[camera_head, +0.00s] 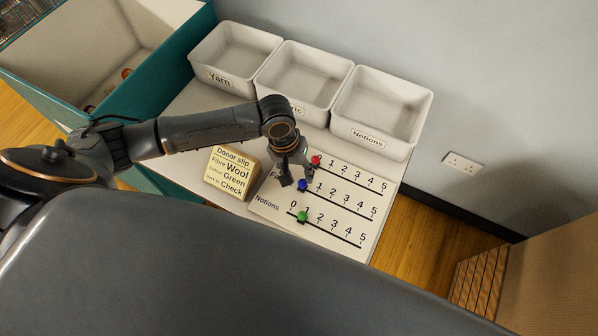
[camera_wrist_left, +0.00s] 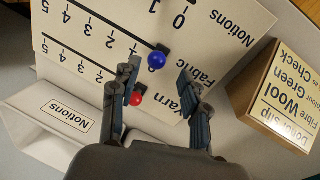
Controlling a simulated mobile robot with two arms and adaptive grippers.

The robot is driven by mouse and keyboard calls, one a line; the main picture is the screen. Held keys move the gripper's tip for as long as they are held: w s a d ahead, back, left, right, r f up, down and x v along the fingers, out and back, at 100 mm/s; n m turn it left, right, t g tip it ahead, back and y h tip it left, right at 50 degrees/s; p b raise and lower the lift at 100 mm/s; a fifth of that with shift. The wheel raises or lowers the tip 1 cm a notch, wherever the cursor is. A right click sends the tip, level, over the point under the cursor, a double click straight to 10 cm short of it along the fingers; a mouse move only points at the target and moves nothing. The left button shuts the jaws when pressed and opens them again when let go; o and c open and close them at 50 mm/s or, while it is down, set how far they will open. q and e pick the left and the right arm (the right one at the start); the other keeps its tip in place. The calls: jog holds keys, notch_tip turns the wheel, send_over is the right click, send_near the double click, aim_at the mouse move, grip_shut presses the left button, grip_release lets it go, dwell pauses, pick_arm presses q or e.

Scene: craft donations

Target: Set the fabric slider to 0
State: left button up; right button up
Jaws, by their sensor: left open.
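The slider board (camera_head: 330,233) lies on the table with rows of numbers. The fabric slider's blue knob (camera_head: 302,185) is at the low end of the middle row, at or close to 0; its 0 label is hidden. The red knob (camera_head: 315,161) is at the low end of the far row. The green knob (camera_head: 302,216) is near 1 on the Notions row. My left gripper (camera_head: 297,182) is open and empty over the board's low end. In the left wrist view the blue knob (camera_wrist_left: 157,60) shows between the fingertips (camera_wrist_left: 158,72), apparently not touching them.
A donor slip block (camera_head: 232,171) stands left of the board. White bins labelled Yarn (camera_head: 219,79), a partly hidden label (camera_head: 298,112) and Notions (camera_head: 368,138) line the back. A teal box (camera_head: 165,65) is at the left. The board's right side is clear.

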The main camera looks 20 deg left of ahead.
pick_arm(q)
notch_tip(320, 180, up, 9)
jog(key=a, duration=0.2)
jog(key=shift+s+f, duration=0.1)
dwell(0.5)
